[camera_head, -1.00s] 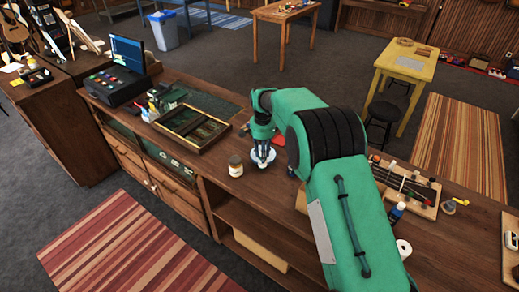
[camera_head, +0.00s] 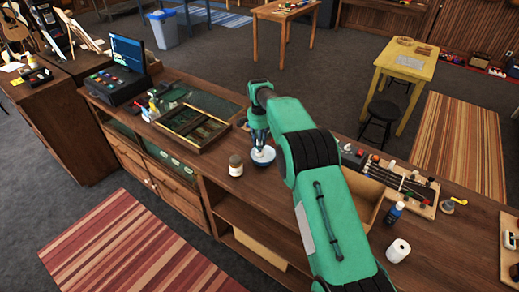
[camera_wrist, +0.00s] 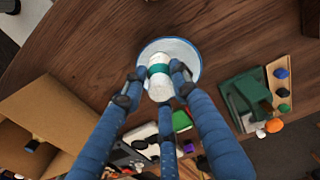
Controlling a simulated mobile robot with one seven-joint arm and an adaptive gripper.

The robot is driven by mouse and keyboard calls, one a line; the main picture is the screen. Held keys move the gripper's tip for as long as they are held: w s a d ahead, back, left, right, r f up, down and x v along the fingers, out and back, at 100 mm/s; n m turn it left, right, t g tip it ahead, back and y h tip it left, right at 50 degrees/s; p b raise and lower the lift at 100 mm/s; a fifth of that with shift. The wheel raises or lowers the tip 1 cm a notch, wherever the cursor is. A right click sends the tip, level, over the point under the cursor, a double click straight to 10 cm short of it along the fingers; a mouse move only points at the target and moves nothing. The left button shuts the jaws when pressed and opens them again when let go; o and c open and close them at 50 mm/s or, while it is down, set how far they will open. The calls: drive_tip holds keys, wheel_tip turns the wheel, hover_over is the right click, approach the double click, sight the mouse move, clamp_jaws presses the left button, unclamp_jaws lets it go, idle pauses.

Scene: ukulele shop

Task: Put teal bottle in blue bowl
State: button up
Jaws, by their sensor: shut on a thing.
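The teal bottle (camera_wrist: 160,65), white with a teal band, is between the fingers of my gripper (camera_wrist: 157,82) in the wrist view. My gripper is shut on it. Behind the bottle in that view lies the blue bowl (camera_wrist: 190,55), with a pale inside. In the head view the bowl (camera_head: 268,158) stands on the wooden counter, and my gripper (camera_head: 259,143) points down over it. I cannot tell whether the bottle touches the bowl's inside.
A jar (camera_head: 236,166) stands just left of the bowl. A framed tray (camera_head: 192,129) lies farther left. A cardboard box (camera_wrist: 45,125), a blue bottle (camera_head: 394,213) and a white roll (camera_head: 398,251) are to the right on the counter. Bare wood shows in front of the bowl.

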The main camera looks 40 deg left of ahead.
idle(0.3)
drive_tip(key=shift+f+p, duration=0.3)
drive_tip(key=shift+f, duration=1.45)
drive_tip(key=shift+f+b, duration=0.35)
drive_tip(key=shift+f, duration=0.25)
drive_tip(key=o, duration=1.2)
drive_tip(key=shift+r, duration=0.2)
drive_tip(key=shift+r+p, duration=0.45)
drive_tip(key=shift+r, duration=0.1)
wheel_tip(320, 180, up, 12)
drive_tip(key=shift+f+b, duration=0.15)
drive_tip(key=shift+b, duration=0.5)
